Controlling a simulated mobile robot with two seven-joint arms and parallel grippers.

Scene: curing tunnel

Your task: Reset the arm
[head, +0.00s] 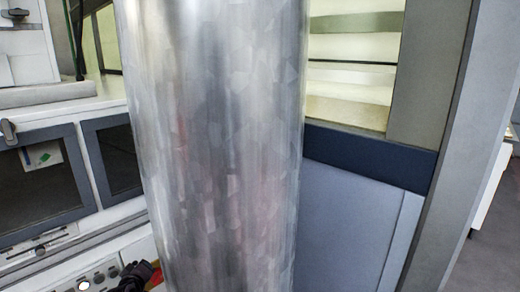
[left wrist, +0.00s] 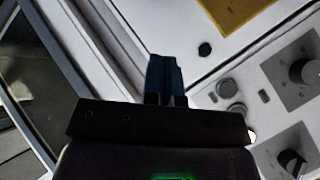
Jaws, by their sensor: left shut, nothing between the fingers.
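My left gripper (head: 130,277) shows small and dark at the bottom of the head view, just left of a big metal pipe that hides part of the arm. In the left wrist view its two blue-dark fingers (left wrist: 163,62) are pressed together, with nothing between them. They point at a pale machine front with a control panel (left wrist: 290,100), whose knobs and buttons lie to the right of the fingers. I cannot tell whether the fingertips touch the panel. The panel also shows in the head view (head: 98,276), left of the gripper. My right gripper is not in view.
The shiny metal pipe (head: 222,130) fills the middle of the head view, close to the camera. Dark framed windows (head: 40,180) stand at left. A grey post (head: 450,150) stands at right. A yellow plate (left wrist: 238,10) is at the top of the left wrist view.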

